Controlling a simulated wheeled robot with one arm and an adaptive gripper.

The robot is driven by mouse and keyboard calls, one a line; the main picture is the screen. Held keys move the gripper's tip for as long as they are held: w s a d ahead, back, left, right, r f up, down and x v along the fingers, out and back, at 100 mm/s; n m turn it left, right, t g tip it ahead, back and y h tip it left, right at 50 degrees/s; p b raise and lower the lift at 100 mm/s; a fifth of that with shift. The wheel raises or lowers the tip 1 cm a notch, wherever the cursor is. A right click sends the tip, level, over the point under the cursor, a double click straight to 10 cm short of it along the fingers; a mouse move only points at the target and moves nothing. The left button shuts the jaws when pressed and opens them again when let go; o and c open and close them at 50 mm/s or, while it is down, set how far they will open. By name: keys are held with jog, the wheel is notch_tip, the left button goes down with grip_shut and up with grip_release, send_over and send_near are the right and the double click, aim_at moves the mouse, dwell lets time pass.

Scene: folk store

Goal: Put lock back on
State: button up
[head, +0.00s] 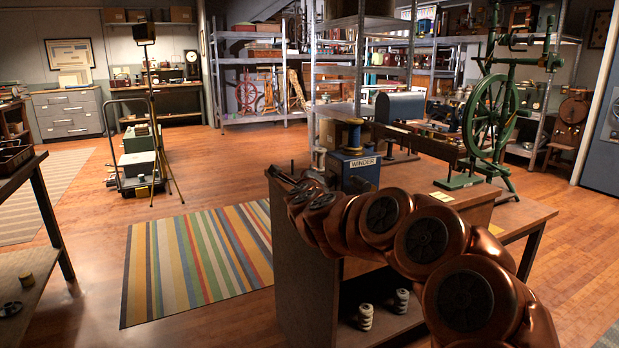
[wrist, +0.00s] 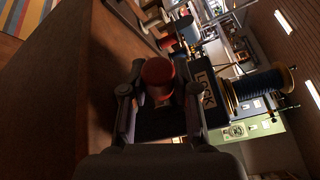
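A blue winder box (head: 354,172) with a "WINDER" label stands on the wooden bench, a spool on its top. In the wrist view, turned on its side, the box carries a "LOCK" label (wrist: 207,90) beside a red-topped knob (wrist: 157,72), which I take to be the lock. My gripper (wrist: 158,68) has its fingers apart, one on each side of the red knob. I cannot tell whether they press on it. In the head view my gripper (head: 303,186) is at the box's left side, and the knob is not clearly visible there.
The wooden bench (head: 465,196) carries the box and, at the back right, a green spinning wheel (head: 490,118). A blue spool (wrist: 260,87) sits on the box near the lock label. A striped rug (head: 195,260) and open floor lie to the left.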

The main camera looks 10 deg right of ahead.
jog(key=o, duration=0.4)
jog(key=shift+s, duration=0.1)
jog(key=v, duration=1.1)
jog(key=shift+s, duration=0.4)
jog(key=shift+a, duration=0.1)
